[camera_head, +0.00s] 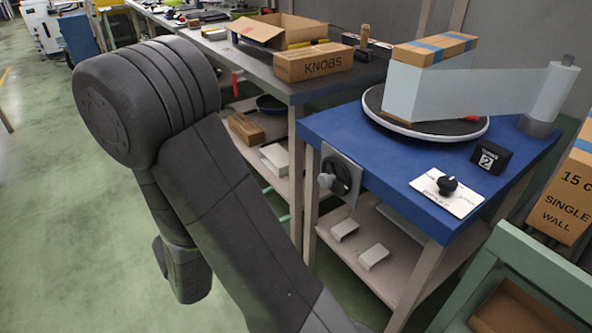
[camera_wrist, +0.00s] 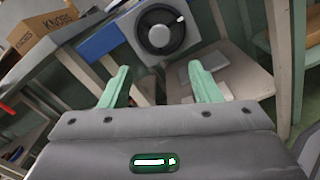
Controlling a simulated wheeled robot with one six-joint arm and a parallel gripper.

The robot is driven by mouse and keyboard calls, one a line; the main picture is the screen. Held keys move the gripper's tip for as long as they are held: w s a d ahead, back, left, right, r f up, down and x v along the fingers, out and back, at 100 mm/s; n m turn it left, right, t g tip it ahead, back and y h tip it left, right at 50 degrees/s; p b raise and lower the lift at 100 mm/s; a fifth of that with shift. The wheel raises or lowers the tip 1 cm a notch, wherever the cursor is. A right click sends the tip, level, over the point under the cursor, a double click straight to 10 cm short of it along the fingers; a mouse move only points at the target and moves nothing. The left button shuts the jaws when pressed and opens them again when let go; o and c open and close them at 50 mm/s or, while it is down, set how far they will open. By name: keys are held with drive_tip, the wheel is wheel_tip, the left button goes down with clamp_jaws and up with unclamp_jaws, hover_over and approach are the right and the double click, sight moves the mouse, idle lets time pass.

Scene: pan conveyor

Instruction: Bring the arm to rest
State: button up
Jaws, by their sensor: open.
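My gripper (camera_wrist: 161,85) shows in the wrist view with its two pale green fingers spread apart and nothing between them. Beyond the fingertips are the black round dial on its grey plate (camera_wrist: 160,32) and the shelf (camera_wrist: 238,85) under the blue table. In the head view my dark grey arm fills the left and middle foreground, bent at a large rounded joint. My fingers cannot be made out in that view. The arm shows in front of the green floor, to the left of the blue table (camera_head: 345,126).
The blue table carries a round turntable (camera_head: 465,131), a wrapped carton (camera_head: 434,50), a film roll (camera_head: 552,95) and a white card with a black knob (camera_head: 447,189). A KNOBS box (camera_head: 314,62) stands behind. A green-framed bench (camera_head: 540,262) is at right. Floor (camera_head: 45,190) at left is clear.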

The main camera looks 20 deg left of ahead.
sight(323, 183)
drive_tip(key=shift+w, duration=0.1)
drive_tip(key=shift+b+x, duration=1.6)
drive_tip(key=shift+x, duration=5.15)
